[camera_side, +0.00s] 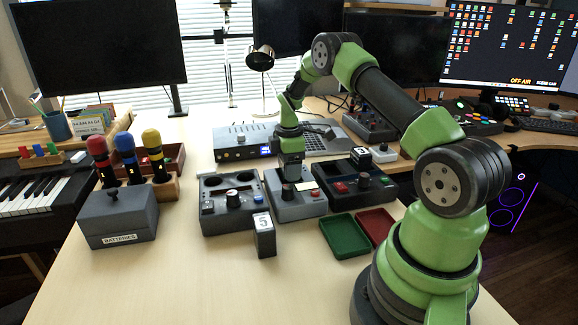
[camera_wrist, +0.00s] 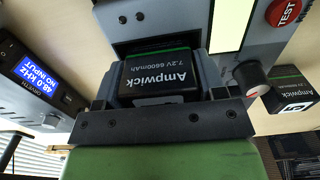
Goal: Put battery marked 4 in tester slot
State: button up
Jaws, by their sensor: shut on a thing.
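My gripper (camera_side: 291,165) is shut on a black battery (camera_wrist: 160,77), lettered Ampwick 7.2V 6600mAh with a green band, in the wrist view. Its number does not show. The gripper is low over the back of the grey tester (camera_side: 284,210), which also fills the top of the wrist view (camera_wrist: 160,35) with a cream panel and a red TEST button (camera_wrist: 283,12). The battery is at the tester's slot end; I cannot tell how deep it sits. A battery marked 5 (camera_side: 264,238) stands on the table in front.
Another battery (camera_side: 361,157) stands behind the black device (camera_side: 375,190), right of the tester. A dark control box (camera_side: 228,222) is close on the left. A green tray (camera_side: 345,236) and a red tray (camera_side: 376,224) lie at right.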

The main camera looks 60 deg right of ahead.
jog(key=shift+f, duration=0.2)
jog(key=shift+r, duration=0.15)
jog(key=shift+r, duration=0.6)
jog(key=shift+f, duration=0.5)
dwell(1.4)
jog(key=shift+r, duration=0.5)
jog(key=shift+r, duration=0.1)
jog(key=shift+f, duration=0.85)
dwell(0.5)
jog(key=o, duration=0.8)
